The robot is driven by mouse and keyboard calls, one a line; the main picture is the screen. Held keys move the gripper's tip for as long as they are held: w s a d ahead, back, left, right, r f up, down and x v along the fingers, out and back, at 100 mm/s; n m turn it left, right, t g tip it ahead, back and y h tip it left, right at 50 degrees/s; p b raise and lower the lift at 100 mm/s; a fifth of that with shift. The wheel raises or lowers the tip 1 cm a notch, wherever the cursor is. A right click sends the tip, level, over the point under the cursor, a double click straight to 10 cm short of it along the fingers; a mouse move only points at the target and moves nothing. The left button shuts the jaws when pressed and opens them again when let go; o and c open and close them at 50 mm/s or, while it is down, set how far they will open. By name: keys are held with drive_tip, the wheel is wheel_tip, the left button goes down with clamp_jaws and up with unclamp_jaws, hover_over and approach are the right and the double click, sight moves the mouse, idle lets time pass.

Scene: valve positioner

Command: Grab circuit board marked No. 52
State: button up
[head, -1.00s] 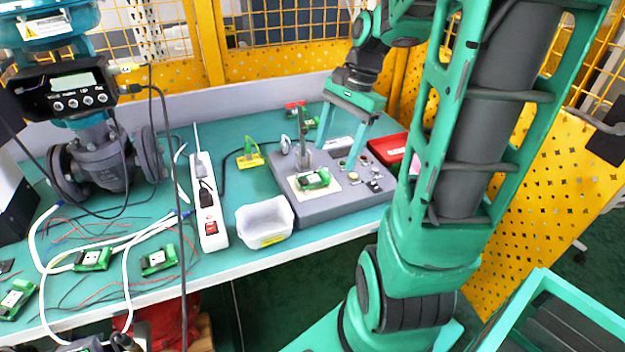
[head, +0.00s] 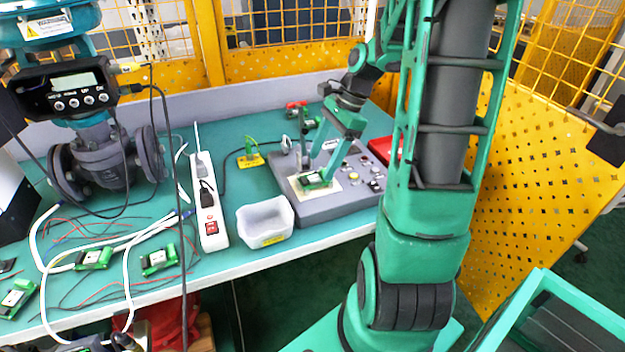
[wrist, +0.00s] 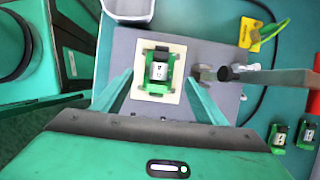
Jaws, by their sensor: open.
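A green circuit board with a white label (wrist: 157,72) lies on a pale square pad (wrist: 172,100) on the grey test box (head: 345,207). It also shows in the head view (head: 314,181). The label's number is too small to read with certainty. My gripper (wrist: 158,80) is open and empty, with a finger to each side of this board in the wrist view. In the head view, my gripper (head: 328,160) is over the test box, close to the board. Two more boards (wrist: 278,138) (wrist: 306,134) lie on the table at the wrist view's right.
A metal clamp arm (wrist: 225,73) reaches close beside the board. A white bin (head: 266,222) and a power strip (head: 208,203) stand left of the box. More boards (head: 95,257) (head: 160,258) lie among wires at the left. A red case (head: 381,148) is behind right.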

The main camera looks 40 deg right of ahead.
sight(314, 178)
drive_tip(key=shift+x, duration=2.3)
drive_tip(key=c, duration=1.1)
drive_tip(key=shift+c, duration=0.2)
drive_tip(key=shift+r, duration=0.15)
